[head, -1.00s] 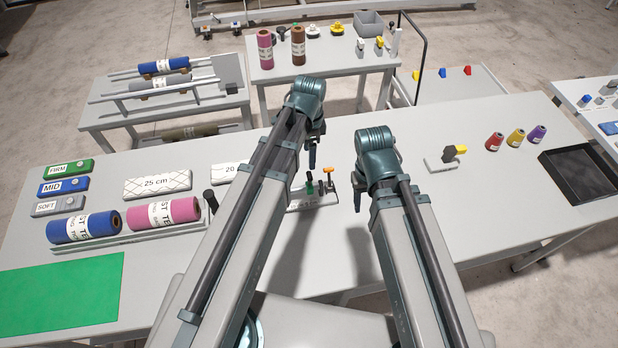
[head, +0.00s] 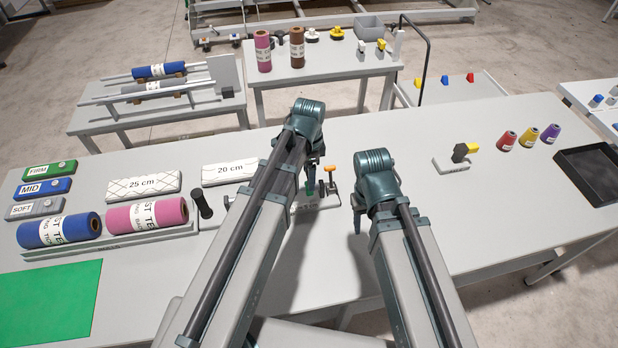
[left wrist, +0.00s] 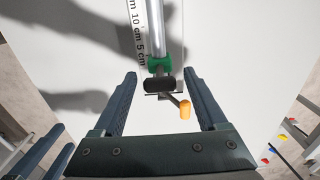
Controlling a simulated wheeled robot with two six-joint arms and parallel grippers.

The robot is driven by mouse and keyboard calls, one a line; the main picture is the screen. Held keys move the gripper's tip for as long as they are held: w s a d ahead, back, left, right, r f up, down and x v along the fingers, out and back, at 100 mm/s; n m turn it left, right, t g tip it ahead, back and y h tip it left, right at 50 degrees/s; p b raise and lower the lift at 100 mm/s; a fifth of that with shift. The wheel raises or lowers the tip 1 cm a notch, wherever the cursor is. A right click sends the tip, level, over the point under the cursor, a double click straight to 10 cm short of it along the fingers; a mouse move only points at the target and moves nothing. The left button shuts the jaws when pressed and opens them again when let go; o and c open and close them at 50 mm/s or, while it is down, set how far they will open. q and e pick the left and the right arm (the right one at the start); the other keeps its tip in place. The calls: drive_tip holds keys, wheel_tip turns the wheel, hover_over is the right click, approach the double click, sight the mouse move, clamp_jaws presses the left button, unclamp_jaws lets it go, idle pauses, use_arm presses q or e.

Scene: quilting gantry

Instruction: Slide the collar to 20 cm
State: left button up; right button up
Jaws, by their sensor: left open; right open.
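The green collar (left wrist: 160,64) sits on a metal rod (left wrist: 155,22) in the left wrist view, just below the 5 cm mark of a printed scale (left wrist: 138,35). Below it are a dark block (left wrist: 160,84) and a crank with an orange knob (left wrist: 185,109). My left gripper (left wrist: 160,75) is open, its fingers apart on either side of the rod's line and not closed on anything. In the head view the left gripper (head: 311,182) hangs by the fixture (head: 318,203), partly hiding it. My right gripper (head: 357,220) is to the right, empty, over the table.
Blue (head: 58,230) and pink (head: 147,215) rolls rest near a green mat (head: 50,300). A black tray (head: 590,175) and several small spools are at the right.

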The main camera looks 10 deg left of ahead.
use_arm(q)
clamp_jaws()
idle(0.3)
idle(1.1)
